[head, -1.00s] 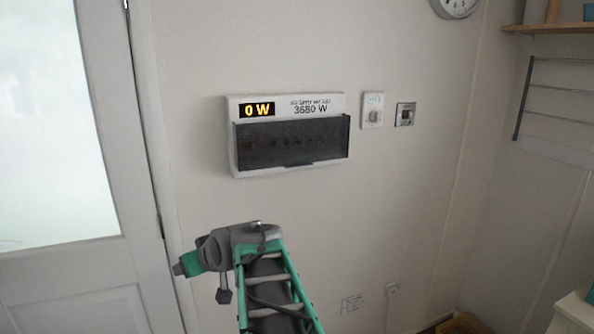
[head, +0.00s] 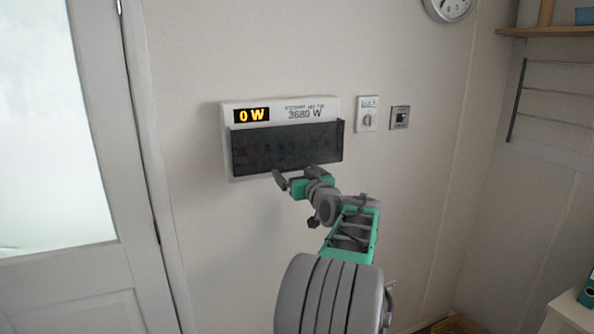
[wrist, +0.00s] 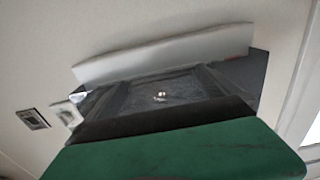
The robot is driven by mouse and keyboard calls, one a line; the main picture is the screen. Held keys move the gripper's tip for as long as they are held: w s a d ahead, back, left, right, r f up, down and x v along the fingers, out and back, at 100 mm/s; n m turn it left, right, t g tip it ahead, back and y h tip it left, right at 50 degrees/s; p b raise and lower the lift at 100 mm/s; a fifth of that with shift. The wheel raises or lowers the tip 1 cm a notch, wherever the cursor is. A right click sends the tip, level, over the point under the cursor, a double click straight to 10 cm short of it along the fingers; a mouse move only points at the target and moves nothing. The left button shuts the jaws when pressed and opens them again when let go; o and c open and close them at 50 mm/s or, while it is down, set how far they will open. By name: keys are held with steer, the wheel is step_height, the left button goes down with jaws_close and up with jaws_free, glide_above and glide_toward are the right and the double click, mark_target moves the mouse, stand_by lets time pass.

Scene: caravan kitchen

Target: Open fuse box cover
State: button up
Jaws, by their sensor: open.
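The fuse box (head: 228,150) is a white wall-mounted unit with a lit "0 W" display and "3680 W" printed on top. Its dark see-through cover (head: 270,146) hangs down over the front and looks closed. My gripper (head: 298,177) is open at the cover's lower edge, right of its middle. I cannot tell whether it touches the cover. In the wrist view the dark cover (wrist: 165,92) shows at a tilt, close up, below the white casing (wrist: 165,52). The green part of my gripper hides its near side, and the fingertips are not clear there.
A white dial control (head: 367,114) and a small grey switch plate (head: 399,117) sit on the wall to the right. A door with a frosted pane (head: 45,130) is at left. A wall clock (head: 448,6) and shelf (head: 545,30) are at upper right. The wall below is mostly clear.

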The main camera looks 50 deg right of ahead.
steer(key=shift+c, duration=0.6)
steer(key=c, duration=1.9)
steer(key=shift+a, duration=0.1)
